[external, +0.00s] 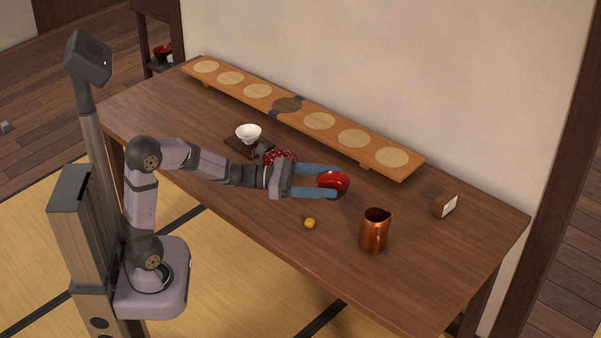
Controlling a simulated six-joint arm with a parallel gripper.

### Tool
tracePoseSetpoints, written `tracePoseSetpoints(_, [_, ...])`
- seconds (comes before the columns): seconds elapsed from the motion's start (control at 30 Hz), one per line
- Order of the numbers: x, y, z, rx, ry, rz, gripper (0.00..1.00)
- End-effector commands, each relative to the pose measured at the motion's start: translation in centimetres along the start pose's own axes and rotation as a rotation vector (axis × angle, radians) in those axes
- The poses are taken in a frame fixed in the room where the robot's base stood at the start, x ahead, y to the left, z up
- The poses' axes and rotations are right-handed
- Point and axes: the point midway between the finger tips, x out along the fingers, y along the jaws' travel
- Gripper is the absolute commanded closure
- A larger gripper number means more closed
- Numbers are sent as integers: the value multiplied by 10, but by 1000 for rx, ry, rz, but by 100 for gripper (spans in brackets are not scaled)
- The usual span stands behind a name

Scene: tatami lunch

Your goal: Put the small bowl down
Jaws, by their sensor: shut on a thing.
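A small red bowl (334,181) is between the fingers of my gripper (328,181). The gripper is shut on it, with one blue-grey finger on its far side and one on its near side. The bowl is over the middle of the wooden table (290,260). I cannot tell whether its underside touches the table. A white bowl (248,132) stands on a dark square tray (236,145) to the left, beyond my arm. A red item with white dots (280,156) lies behind my wrist, partly hidden by it.
A long raised board (343,128) with pale round spots runs along the table's back. A copper pitcher (374,230) stands at the front right, with a small yellow object (309,223) left of it. A small block with a white face (445,206) is at the right. The table's right front is clear.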

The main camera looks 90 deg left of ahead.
Motion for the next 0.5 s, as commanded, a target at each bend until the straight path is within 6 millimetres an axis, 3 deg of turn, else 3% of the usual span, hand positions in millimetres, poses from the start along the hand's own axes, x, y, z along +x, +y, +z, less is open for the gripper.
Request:
tracePoseSetpoints(0.07, [1, 33, 13, 2, -3, 118, 57])
tracePoseSetpoints(0.2, [-4, 86, 13, 0, 2, 309, 57])
tracePoseSetpoints(0.33, [-12, 118, 6, 1, 4, 428, 57])
tracePoseSetpoints(0.5, [-20, 140, -9, 0, 4, 518, 57])
